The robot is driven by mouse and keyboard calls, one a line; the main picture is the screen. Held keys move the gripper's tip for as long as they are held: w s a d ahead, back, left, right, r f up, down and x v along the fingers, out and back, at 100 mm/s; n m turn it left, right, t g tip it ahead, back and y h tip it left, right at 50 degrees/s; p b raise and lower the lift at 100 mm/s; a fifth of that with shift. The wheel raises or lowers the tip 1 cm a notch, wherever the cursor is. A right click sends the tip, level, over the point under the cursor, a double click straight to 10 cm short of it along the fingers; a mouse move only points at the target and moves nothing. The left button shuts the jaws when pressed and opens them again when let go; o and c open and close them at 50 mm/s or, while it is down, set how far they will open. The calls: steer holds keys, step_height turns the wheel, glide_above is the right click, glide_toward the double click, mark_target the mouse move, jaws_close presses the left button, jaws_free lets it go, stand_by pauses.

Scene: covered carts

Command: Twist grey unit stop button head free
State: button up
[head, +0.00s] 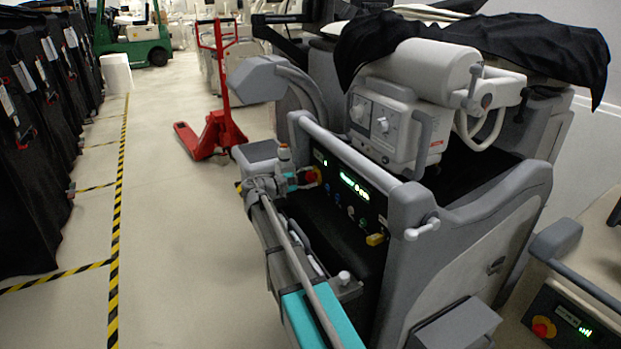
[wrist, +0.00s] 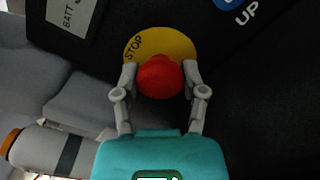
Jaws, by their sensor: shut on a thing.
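The grey unit (head: 440,235) stands in the middle of the head view, with a dark sloped control panel on its front. Its red stop button head (wrist: 160,77) sits on a yellow disc (wrist: 178,44) marked STOP in the wrist view. In the head view the red button (head: 311,177) shows small at the panel's left end. My gripper (wrist: 160,82) is shut on the button head, one finger on each side of it. It also shows in the head view (head: 300,180), reaching the panel from the left. The button's underside is hidden.
Another unit with a red stop button (head: 543,328) stands at the lower right. A red pallet jack (head: 212,130) and black covered carts (head: 30,150) stand left. The floor between is clear.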

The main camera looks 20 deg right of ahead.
steer(key=m, duration=0.5)
stand_by(0.5)
steer(key=o, duration=1.2)
steer(key=shift+a, duration=0.1)
steer(key=a, duration=1.1)
steer(key=shift+s+a, duration=0.2)
steer(key=shift+a, duration=0.2)
